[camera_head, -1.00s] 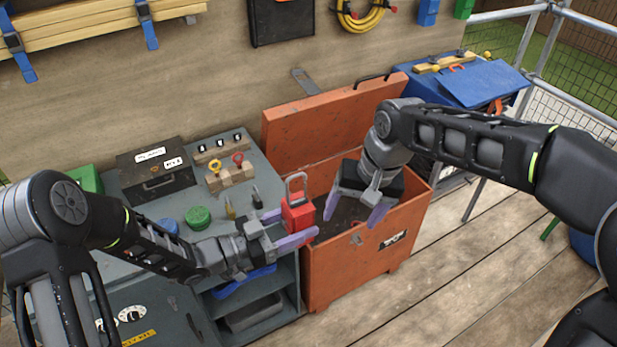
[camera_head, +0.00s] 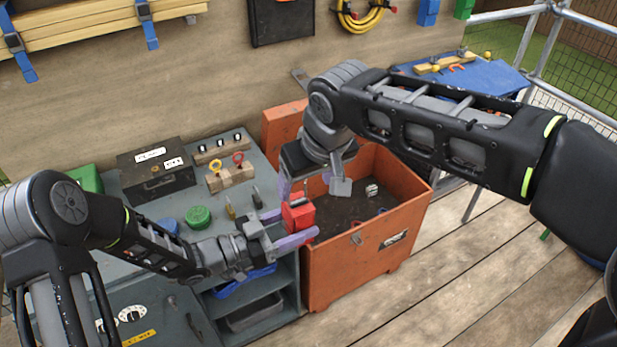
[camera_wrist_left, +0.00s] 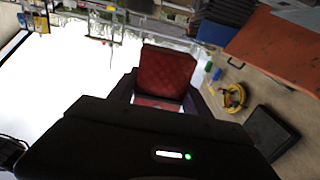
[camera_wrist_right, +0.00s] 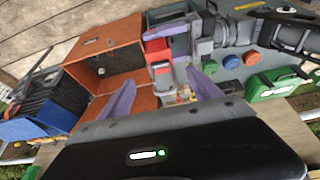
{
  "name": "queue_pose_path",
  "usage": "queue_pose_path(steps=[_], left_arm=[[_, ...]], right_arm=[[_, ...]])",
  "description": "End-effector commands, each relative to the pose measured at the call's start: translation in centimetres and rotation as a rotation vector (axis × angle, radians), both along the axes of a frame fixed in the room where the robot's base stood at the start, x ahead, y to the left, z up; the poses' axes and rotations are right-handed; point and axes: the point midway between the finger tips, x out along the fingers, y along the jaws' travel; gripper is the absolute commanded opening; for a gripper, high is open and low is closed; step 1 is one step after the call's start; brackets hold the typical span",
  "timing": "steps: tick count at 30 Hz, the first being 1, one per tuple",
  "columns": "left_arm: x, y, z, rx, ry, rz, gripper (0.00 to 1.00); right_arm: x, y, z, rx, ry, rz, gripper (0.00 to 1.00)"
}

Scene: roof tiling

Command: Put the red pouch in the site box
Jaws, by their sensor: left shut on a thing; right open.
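The red pouch (camera_head: 299,215) is held in my left gripper (camera_head: 297,226) at the left edge of the site box. It fills the middle of the left wrist view (camera_wrist_left: 166,75). The site box (camera_head: 350,265) is orange, with its lid raised at the back. My right gripper (camera_head: 308,188) is open, just above the pouch, its fingers pointing down; its arm hides part of the lid. In the right wrist view the pouch (camera_wrist_right: 157,50) and its grey handle (camera_wrist_right: 163,74) lie ahead, between the open fingers' lines.
A grey bench (camera_head: 130,208) on the left carries a black case (camera_head: 157,175), a green lid (camera_head: 198,217) and small tools. A few small items lie on the box floor. A blue surface (camera_head: 470,80) stands behind at the right. The plank floor in front is clear.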

Motion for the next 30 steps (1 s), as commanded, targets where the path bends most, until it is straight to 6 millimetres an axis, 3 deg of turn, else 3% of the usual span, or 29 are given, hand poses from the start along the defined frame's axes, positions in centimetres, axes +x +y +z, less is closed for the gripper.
queue_pose_path(steps=[18,30], left_arm=[[0.0,0.0,0.1,-0.001,-0.002,0.000,0.00],[0.0,0.0,0.1,-0.001,-0.002,0.000,0.00]], right_arm=[[3.3,1.6,-9.2,-0.001,0.004,-0.001,0.73],[3.7,1.8,-10.2,0.000,0.001,-0.001,0.73]])
